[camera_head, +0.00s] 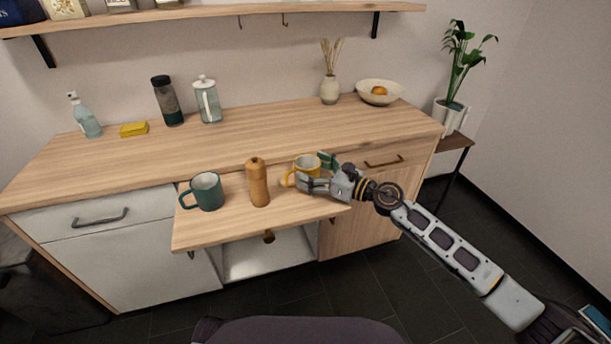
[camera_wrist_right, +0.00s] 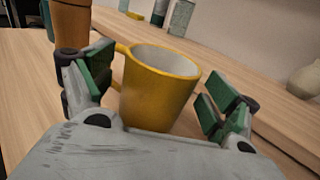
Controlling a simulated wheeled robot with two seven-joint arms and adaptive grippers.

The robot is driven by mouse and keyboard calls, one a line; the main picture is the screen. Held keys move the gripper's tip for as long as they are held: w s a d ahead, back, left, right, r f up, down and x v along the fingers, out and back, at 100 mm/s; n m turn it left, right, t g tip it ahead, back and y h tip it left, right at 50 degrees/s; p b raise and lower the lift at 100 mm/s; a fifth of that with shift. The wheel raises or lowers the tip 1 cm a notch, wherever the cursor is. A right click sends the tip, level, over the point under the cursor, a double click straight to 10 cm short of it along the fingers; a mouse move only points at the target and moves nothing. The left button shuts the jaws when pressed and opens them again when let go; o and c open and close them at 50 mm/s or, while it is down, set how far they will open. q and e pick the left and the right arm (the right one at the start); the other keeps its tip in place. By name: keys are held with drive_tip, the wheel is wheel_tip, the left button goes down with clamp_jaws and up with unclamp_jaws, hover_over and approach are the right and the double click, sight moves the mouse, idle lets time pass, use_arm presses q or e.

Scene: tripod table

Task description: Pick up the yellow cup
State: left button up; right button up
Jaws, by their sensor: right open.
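The yellow cup (camera_head: 306,165) stands upright on the pulled-out wooden board (camera_head: 233,226), at its right part. It has a pale inside, and its handle points left in the head view. In the right wrist view the cup (camera_wrist_right: 156,92) sits between the green-padded fingers of my right gripper (camera_wrist_right: 160,92). In the head view my right gripper (camera_head: 318,172) reaches the cup from the right and hides part of it. The fingers are open, with a visible gap to the cup on its right side. The left gripper is not in view.
A wooden mill (camera_head: 258,183) stands left of the cup, and a dark green mug (camera_head: 207,191) stands farther left on the board. Behind is the counter (camera_head: 240,134) with a bottle (camera_head: 167,101), a glass press (camera_head: 208,100), a vase (camera_head: 329,90) and a bowl (camera_head: 380,95).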

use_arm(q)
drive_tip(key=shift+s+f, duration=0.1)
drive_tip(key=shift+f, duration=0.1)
use_arm(e)
drive_tip(key=shift+w+a, duration=0.15)
drive_tip(key=shift+a, duration=0.1)
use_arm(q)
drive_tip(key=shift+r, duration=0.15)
use_arm(e)
drive_tip(key=c, duration=1.2)
drive_tip(key=shift+r, duration=0.2)
drive_tip(key=shift+c, duration=0.2)
drive_tip(key=shift+r+p, duration=0.45)
drive_tip(key=shift+r, duration=0.4)
use_arm(q)
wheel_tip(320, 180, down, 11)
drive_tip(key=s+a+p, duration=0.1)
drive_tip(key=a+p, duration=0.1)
drive_tip(key=p, duration=0.1)
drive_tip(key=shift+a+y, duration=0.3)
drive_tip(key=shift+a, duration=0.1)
use_arm(e)
wheel_tip(320, 180, up, 8)
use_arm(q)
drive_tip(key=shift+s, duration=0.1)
